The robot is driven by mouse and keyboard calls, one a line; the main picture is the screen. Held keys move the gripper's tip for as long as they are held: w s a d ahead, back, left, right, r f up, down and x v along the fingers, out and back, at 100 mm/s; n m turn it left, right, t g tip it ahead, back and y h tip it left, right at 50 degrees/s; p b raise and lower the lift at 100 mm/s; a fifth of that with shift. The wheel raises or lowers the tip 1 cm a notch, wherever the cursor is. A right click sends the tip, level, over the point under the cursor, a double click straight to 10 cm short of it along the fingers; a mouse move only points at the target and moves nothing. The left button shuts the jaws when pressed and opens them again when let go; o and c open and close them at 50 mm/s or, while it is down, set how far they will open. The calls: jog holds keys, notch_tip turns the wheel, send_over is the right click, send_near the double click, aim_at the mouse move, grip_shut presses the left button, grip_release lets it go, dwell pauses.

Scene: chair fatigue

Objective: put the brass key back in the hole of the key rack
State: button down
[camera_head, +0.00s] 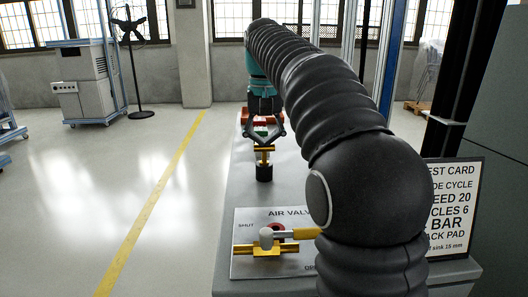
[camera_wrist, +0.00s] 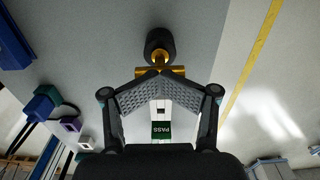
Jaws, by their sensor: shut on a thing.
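The brass key (camera_head: 264,150) has a T-shaped bar and a short stem, with a black cylinder (camera_head: 264,173) below it. My gripper (camera_head: 264,140) is shut on the key's crossbar, above the grey bench. In the wrist view the fingertips (camera_wrist: 160,75) meet at the brass bar (camera_wrist: 160,69), and the black cylinder (camera_wrist: 159,42) is in line beyond the stem. I cannot tell whether the cylinder belongs to the key or whether it touches the bench. I cannot make out the key rack or its hole for certain; my arm hides much of the bench's right side.
An air valve panel (camera_head: 245,219) with a yellow lever lies at the near end of the bench. A test card (camera_head: 455,205) stands at the right. Red items (camera_head: 276,118) lie behind my gripper.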

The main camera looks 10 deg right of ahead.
jog(key=shift+r+p, duration=0.5)
jog(key=shift+p, duration=0.2)
jog(key=shift+r, duration=0.1)
jog(key=shift+w+r, duration=0.1)
jog(key=shift+r, duration=1)
jog(key=shift+r, duration=0.1)
jog(key=shift+r, duration=1.95)
jog(key=c, duration=1.4)
grip_release()
